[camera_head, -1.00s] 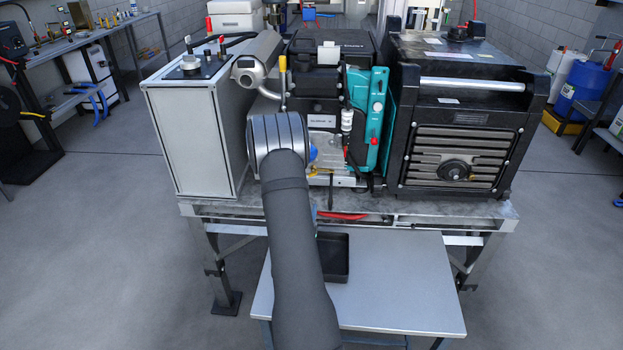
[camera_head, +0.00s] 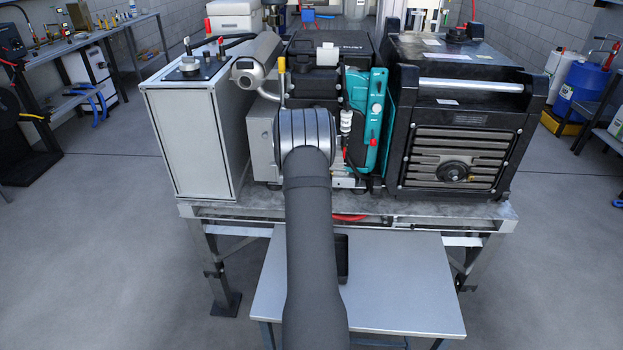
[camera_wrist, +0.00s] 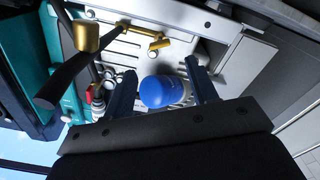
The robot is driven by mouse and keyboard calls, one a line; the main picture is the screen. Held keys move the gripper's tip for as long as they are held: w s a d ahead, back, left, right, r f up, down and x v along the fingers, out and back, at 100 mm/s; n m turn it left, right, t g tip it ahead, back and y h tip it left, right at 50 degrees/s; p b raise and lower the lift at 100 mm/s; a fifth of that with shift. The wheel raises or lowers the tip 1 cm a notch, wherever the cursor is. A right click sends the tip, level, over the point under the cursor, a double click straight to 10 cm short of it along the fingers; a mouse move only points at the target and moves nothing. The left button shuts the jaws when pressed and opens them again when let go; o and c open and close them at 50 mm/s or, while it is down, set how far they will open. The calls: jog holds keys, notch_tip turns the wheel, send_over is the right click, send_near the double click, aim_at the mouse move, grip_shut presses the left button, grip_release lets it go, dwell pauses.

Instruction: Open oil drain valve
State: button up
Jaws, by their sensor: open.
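In the wrist view my gripper (camera_wrist: 161,68) is open, its two dark fingers apart. A rounded blue part, probably the oil filter (camera_wrist: 163,91), shows between the fingers; I cannot tell if they touch it. A brass fitting (camera_wrist: 87,37) with a long dark rod or handle (camera_wrist: 75,75) lies at the upper left, outside the fingers. A second brass part (camera_wrist: 155,40) sits on the grey block beyond the fingertips. I cannot tell which brass part is the drain valve. In the head view my arm hides the gripper and these parts.
The engine's teal side (camera_head: 376,120) stands right of my wrist, beside a black generator unit (camera_head: 460,130). A grey cabinet (camera_head: 185,130) stands left. They rest on a metal bench (camera_head: 440,208). Below is a lower shelf (camera_head: 400,280) with a mostly hidden black tray (camera_head: 343,262).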

jog(key=w, duration=0.8)
jog(key=c, duration=1)
